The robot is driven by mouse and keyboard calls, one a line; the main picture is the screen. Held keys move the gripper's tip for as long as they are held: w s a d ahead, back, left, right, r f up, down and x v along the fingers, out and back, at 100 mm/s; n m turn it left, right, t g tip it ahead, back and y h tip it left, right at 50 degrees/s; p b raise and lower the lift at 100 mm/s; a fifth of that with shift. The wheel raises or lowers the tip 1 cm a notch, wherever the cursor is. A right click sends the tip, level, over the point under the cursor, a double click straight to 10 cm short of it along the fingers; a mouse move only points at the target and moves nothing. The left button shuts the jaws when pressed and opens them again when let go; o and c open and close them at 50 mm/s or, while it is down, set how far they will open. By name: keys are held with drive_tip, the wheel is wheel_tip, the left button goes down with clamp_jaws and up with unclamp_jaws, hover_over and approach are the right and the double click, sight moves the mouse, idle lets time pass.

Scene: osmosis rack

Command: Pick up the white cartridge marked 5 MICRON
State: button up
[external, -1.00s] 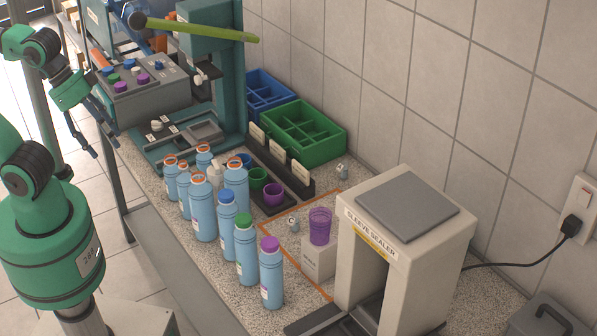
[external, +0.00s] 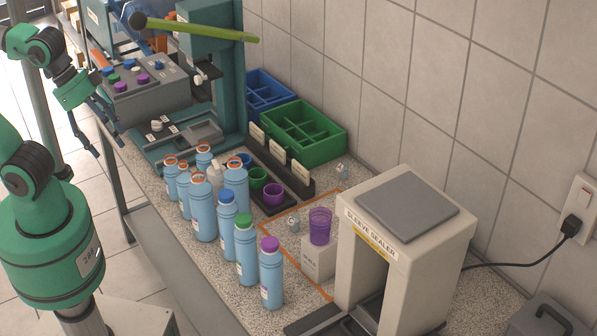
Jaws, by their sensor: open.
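I cannot make out a white cartridge marked 5 MICRON in the external view. A small white object (external: 215,174) stands among the blue bottles, partly hidden, and I cannot read any mark on it. My gripper (external: 107,148) hangs at the upper left, fingers pointing down and apart. It is open and empty, beside the grey control box and to the left of the bench, touching nothing that I can see.
Several blue bottles (external: 246,256) with coloured caps line the bench front. A white block (external: 318,262) bears a purple cup (external: 320,226). A teal press (external: 231,95) stands near my gripper.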

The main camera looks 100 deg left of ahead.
drive_tip(key=w+a+f+m+g, duration=0.1)
drive_tip(key=w+a+f, duration=0.2)
drive_tip(key=w+a, duration=0.35)
drive_tip(key=m+g+b, duration=0.2)
drive_tip(key=m+g, duration=0.2)
hover_over(216, 174)
drive_tip(key=a, duration=0.2)
drive_tip(key=f, duration=2.3)
drive_tip(key=shift+s+f, duration=0.3)
drive_tip(key=shift+f, duration=0.1)
drive_tip(key=shift+s+a+f, duration=0.1)
drive_tip(key=shift+a+f, duration=0.2)
drive_tip(key=shift+f, duration=0.05)
drive_tip(key=shift+f+b, duration=0.95)
drive_tip(key=shift+f, duration=3.35)
